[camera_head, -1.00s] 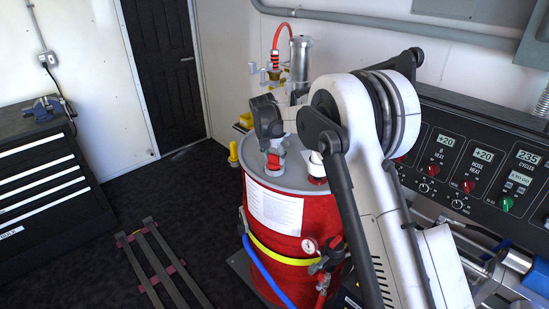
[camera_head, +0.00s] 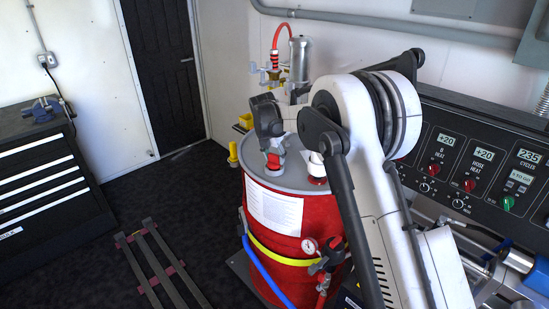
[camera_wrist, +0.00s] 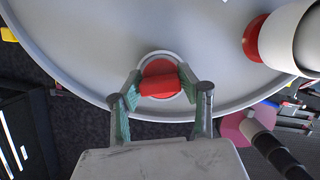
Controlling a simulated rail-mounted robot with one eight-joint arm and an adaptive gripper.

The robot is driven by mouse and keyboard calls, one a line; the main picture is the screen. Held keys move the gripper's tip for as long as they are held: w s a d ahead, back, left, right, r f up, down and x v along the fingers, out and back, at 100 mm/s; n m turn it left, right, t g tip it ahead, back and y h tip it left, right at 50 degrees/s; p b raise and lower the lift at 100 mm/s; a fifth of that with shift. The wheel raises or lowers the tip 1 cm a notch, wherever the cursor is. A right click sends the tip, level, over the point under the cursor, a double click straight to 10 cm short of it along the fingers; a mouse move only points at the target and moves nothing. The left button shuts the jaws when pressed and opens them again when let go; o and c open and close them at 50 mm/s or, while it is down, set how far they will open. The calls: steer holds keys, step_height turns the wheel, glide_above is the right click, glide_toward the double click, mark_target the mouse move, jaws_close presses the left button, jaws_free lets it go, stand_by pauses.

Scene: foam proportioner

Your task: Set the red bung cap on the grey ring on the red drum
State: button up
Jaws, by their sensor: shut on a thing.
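The red bung cap (camera_wrist: 160,85) is between the two fingertips of my gripper (camera_wrist: 158,88), which is shut on it in the wrist view. The grey ring (camera_wrist: 146,56) shows around the cap on the drum's lid, close to its rim. The cap looks lined up with the ring there, but I cannot tell if it is seated or slightly above. In the head view my gripper (camera_head: 273,166) points down at the lid of the red drum (camera_head: 318,222), with a bit of red at its fingers. The ring is mostly hidden there.
A white fitting with a red base (camera_head: 316,169) stands on the lid to the right of my gripper. A steel cylinder (camera_head: 299,60) stands behind the drum. A control panel (camera_head: 470,150) is at the right. The lid left of the cap is clear.

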steer(key=shift+f+b, duration=0.5)
steer(key=shift+f, duration=0.05)
stand_by(0.6)
steer(key=o, duration=0.8)
steer(key=shift+o, duration=0.2)
steer(key=shift+r, duration=0.1)
steer(key=p+v, duration=0.3)
steer(key=v, duration=0.8)
steer(key=shift+s, duration=0.15)
